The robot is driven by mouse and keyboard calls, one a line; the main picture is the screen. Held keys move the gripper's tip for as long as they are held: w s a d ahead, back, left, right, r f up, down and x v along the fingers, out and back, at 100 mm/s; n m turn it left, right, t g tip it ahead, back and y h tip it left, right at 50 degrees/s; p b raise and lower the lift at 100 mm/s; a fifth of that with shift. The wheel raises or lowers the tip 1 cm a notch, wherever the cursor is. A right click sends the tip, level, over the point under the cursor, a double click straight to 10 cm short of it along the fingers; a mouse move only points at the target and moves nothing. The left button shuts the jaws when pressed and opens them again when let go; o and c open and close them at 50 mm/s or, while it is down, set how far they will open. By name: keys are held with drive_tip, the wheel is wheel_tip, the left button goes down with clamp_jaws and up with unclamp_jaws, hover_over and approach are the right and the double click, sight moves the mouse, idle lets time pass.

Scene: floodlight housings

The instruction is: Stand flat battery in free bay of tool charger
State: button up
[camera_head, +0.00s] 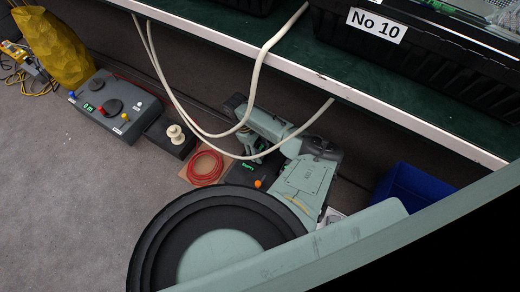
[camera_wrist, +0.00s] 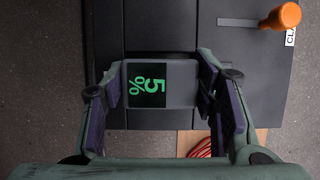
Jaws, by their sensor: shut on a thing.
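The flat battery (camera_wrist: 131,85) is a small grey block whose dark display reads 5% in green. In the wrist view my gripper (camera_wrist: 162,88) is shut on it, with one finger pad on each side. The dark grey tool charger (camera_wrist: 240,55) lies below, with ridges and an edge line running past the battery. In the head view the charger (camera_head: 246,176) is partly covered by my arm, and a small green readout shows there. The bay under the battery is largely hidden, and I cannot tell whether the battery touches it.
An orange knob (camera_wrist: 280,17) stands on the charger. Cardboard with a red cable coil (camera_head: 205,167) lies beside it. White cables (camera_head: 262,70) hang from the shelf (camera_head: 290,62) near my arm. A grey control box (camera_head: 115,105) and blue bin (camera_head: 412,188) stand on either side.

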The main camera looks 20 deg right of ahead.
drive_tip(key=shift+f+b, duration=0.45)
drive_tip(key=shift+f, duration=0.15)
drive_tip(key=o, duration=1.5)
wheel_tip(320, 180, up, 7)
drive_tip(key=p, duration=0.6)
drive_tip(key=shift+p, duration=0.35)
